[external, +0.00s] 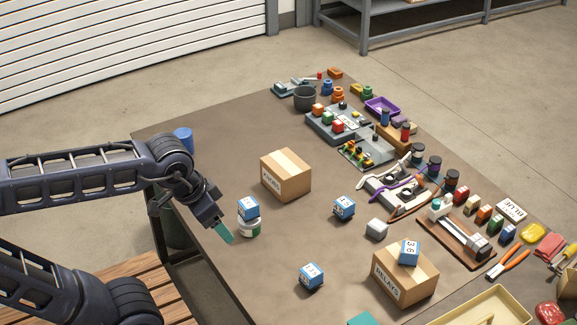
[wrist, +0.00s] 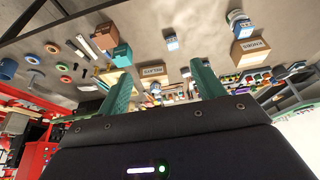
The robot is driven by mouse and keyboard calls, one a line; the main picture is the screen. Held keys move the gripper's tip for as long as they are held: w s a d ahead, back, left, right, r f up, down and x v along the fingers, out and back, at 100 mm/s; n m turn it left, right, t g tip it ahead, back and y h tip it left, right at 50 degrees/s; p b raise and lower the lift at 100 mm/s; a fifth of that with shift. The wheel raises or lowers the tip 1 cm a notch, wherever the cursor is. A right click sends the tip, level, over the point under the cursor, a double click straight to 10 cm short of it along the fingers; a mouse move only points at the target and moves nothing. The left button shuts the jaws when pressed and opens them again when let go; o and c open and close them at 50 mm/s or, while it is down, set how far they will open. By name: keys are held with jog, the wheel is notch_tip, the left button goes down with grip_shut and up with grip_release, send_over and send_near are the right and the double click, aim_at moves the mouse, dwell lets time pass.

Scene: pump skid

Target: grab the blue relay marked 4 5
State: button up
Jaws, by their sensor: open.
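Several blue-and-white relay blocks are on the table; their markings are too small to tell surely which is 4 5. One relay (external: 248,208) sits on a white-and-green jar (external: 250,228). A second relay (external: 344,207) stands on the bare table, and a third relay (external: 312,275) lies nearer the front. A fourth relay (external: 409,252), seemingly marked 3 6, is on a cardboard box (external: 404,281). My gripper (external: 223,232) is open and empty, just left of the jar. In the wrist view its green fingers (wrist: 161,72) are spread apart, with a relay (wrist: 171,41) beyond them.
Another cardboard box (external: 286,177) stands behind the jar. A grey-white block (external: 377,229) is near the second relay. Trays, spools, tools and small parts crowd the table's right side. A cream tray (external: 485,310) is at the front right. The middle of the table is fairly clear.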

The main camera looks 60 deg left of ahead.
jog(key=shift+o, duration=0.4)
jog(key=shift+w, duration=0.1)
jog(key=m+g, duration=0.5)
jog(key=m, duration=1.2)
send_over(345, 201)
jog(key=d, duration=0.1)
jog(key=f, duration=2.5)
jog(key=shift+s+f, duration=0.35)
jog(key=shift+w+a+f, duration=0.15)
jog(key=shift+a+f, duration=0.05)
jog(key=shift+f, duration=0.3)
notch_tip(345, 201, down, 5)
jog(key=shift+f, duration=0.2)
jog(key=shift+w+a+f, duration=0.1)
jog(key=shift+a+f, duration=0.05)
jog(key=shift+f, duration=1.15)
jog(key=shift+a+f, duration=0.1)
jog(key=shift+f, duration=1.2)
